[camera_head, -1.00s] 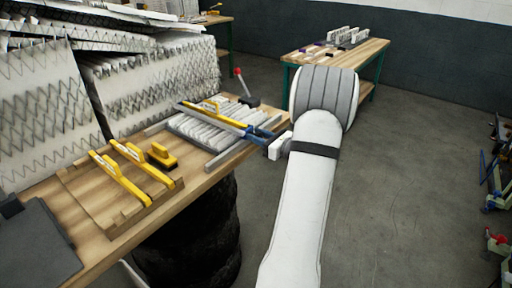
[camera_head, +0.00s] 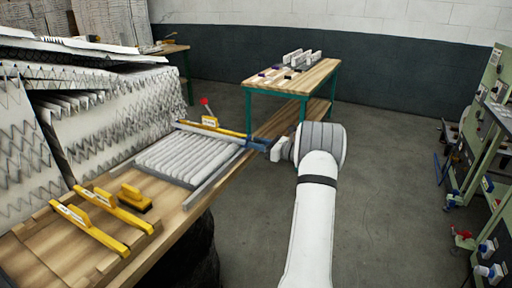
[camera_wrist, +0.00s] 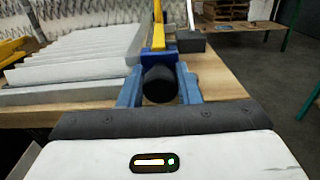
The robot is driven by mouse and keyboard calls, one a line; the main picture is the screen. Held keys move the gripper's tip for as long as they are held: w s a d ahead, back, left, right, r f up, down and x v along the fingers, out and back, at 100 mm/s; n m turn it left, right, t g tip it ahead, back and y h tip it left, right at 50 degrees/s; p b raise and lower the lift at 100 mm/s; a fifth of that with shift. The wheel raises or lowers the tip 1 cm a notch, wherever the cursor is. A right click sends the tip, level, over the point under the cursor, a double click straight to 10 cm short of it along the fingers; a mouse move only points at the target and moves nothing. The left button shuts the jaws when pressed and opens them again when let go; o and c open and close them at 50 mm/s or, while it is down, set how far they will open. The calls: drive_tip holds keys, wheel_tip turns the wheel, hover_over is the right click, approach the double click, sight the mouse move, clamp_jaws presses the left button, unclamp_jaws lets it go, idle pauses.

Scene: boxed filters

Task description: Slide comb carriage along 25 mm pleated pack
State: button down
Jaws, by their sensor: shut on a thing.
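The pleated pack (camera_head: 188,158) lies on the wooden bench as a row of pale grey folds between two grey rails. The comb carriage, a long bar with yellow on it (camera_head: 228,130), lies across the pack's far end, and the folds show on its near side. My gripper (camera_head: 262,143) is at the carriage's right end, beyond the near rail. In the wrist view, its blue fingers (camera_wrist: 160,90) are shut around a round black knob (camera_wrist: 160,84) in front of a blue block (camera_wrist: 158,58). The carriage's underside and comb teeth are hidden.
A lever with a red knob (camera_head: 204,101) stands just beyond the carriage. Yellow-handled tools (camera_head: 92,222) lie on the near bench, and tall pleated stacks (camera_head: 100,125) stand behind. A second bench (camera_head: 290,82) is farther off.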

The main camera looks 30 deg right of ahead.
drive_tip(key=shift+d, duration=0.1)
drive_tip(key=c, duration=1.3)
unclamp_jaws()
drive_tip(key=shift+s, duration=0.1)
drive_tip(key=shift+c, duration=0.2)
drive_tip(key=shift+o, duration=1.4)
drive_tip(key=v, duration=0.7)
drive_tip(key=shift+s+d+b, duration=0.15)
drive_tip(key=shift+s+b, duration=0.2)
drive_tip(key=shift+f, duration=0.1)
